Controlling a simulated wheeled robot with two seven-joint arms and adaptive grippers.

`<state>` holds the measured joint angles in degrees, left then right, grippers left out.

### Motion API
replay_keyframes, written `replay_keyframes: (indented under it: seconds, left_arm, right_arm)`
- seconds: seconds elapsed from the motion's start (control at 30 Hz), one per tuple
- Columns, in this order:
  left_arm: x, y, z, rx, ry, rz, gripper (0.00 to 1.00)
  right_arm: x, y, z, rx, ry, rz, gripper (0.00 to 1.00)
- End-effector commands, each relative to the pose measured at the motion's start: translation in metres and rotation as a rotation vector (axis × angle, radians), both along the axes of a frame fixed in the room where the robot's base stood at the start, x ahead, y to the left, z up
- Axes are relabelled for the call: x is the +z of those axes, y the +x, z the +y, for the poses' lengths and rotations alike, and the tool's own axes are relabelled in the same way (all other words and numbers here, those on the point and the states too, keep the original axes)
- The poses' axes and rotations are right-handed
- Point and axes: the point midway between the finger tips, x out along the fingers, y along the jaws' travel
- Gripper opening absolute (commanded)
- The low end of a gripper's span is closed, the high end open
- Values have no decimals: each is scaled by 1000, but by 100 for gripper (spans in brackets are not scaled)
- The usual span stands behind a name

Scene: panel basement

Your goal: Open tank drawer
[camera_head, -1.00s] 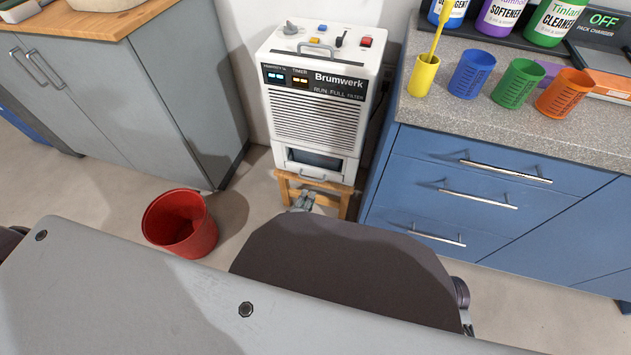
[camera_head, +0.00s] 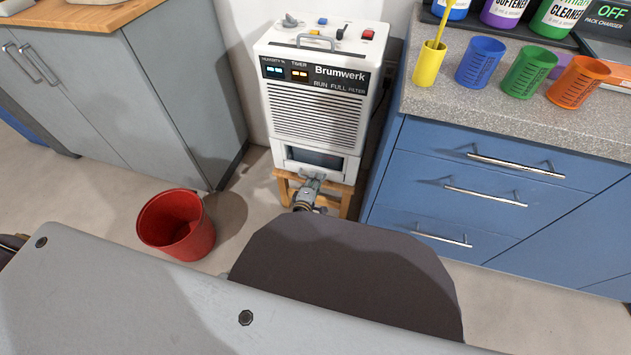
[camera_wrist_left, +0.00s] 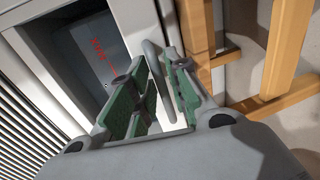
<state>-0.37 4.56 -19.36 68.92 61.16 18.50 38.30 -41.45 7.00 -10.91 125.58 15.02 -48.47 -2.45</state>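The white Brumwerk unit (camera_head: 318,105) stands on a low wooden stand. Its tank drawer (camera_head: 350,165), with a dark window, is at the bottom front and looks closed. In the left wrist view the window (camera_wrist_left: 90,55) carries red lettering. My left gripper (camera_head: 312,184) is at the drawer's handle, seen from above. In the left wrist view the grey handle bar (camera_wrist_left: 151,58) passes between the green-padded fingers of the gripper (camera_wrist_left: 158,72). The fingers are apart, with a visible gap around the bar. My right gripper is not in view.
A red bucket (camera_head: 176,226) stands on the floor left of the unit. A grey cabinet (camera_head: 185,90) is to the left and a blue drawer cabinet (camera_head: 480,190) close to the right. The wooden stand (camera_wrist_left: 275,55) is beside the gripper.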

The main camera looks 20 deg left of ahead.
Motion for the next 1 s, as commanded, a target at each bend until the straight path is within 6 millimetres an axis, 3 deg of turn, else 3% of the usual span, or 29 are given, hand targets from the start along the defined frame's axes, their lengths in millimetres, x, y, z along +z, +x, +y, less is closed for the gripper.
replay_keyframes:
  seconds: [0.53, 0.7, 1.0]
  left_arm:
    - [-2, 10, 0, 0, 0, 0, 18]
    - [-2, 10, 0, 0, 0, 0, 0]
    - [-2, 9, 0, 0, 1, 1, 0]
  right_arm:
    - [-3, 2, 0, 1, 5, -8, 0]
    - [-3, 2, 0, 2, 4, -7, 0]
    - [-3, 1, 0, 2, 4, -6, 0]
